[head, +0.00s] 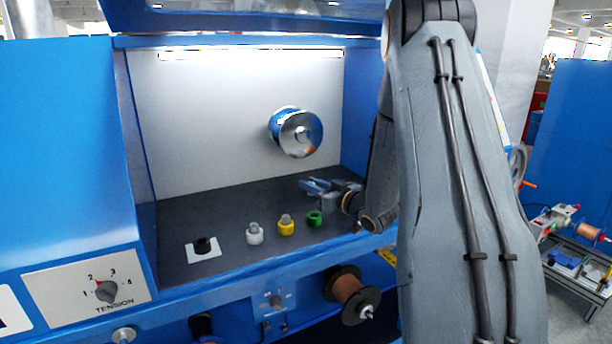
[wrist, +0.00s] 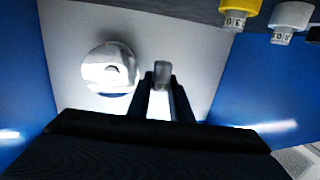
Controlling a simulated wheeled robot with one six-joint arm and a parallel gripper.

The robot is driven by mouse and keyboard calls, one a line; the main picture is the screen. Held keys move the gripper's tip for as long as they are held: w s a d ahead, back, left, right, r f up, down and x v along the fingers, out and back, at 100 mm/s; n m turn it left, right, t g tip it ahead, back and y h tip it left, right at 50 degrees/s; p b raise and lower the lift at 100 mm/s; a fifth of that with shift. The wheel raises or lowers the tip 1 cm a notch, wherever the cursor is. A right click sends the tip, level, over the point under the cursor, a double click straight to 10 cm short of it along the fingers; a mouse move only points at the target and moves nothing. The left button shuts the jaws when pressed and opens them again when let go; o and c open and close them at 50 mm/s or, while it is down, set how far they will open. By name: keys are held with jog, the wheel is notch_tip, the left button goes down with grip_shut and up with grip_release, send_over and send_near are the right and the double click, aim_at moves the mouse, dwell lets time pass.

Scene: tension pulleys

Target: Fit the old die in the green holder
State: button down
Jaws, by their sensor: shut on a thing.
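My gripper (head: 312,184) is above the dark shelf, behind the green holder and apart from it. In the wrist view my gripper (wrist: 161,80) is shut on a small grey cylindrical die (wrist: 162,72) between its fingertips. The die is hard to make out in the head view. The green holder (head: 314,219) stands at the right of the row on the shelf, with an open top and no die seen in it. It does not show in the wrist view.
Left of the green holder stand a yellow holder (head: 286,228) and a white holder (head: 254,236), each with a grey die. A black holder (head: 202,246) is on a white square farther left. A shiny pulley (head: 298,132) juts from the back wall above my gripper.

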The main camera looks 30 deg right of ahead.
jog(key=shift+w+d+f+b, duration=0.15)
jog(key=shift+d+f+b, duration=0.35)
jog(key=shift+d, duration=0.05)
jog(key=shift+f+b, duration=0.5)
jog(key=shift+f, duration=0.2)
jog(key=shift+f+b, duration=1.5)
jog(key=shift+f, duration=0.6)
jog(key=shift+f, duration=0.2)
jog(key=shift+f, duration=0.1)
jog(key=shift+f+b, duration=0.45)
jog(key=shift+f, duration=0.7)
jog(key=shift+s+f, duration=0.1)
jog(key=shift+s, duration=0.1)
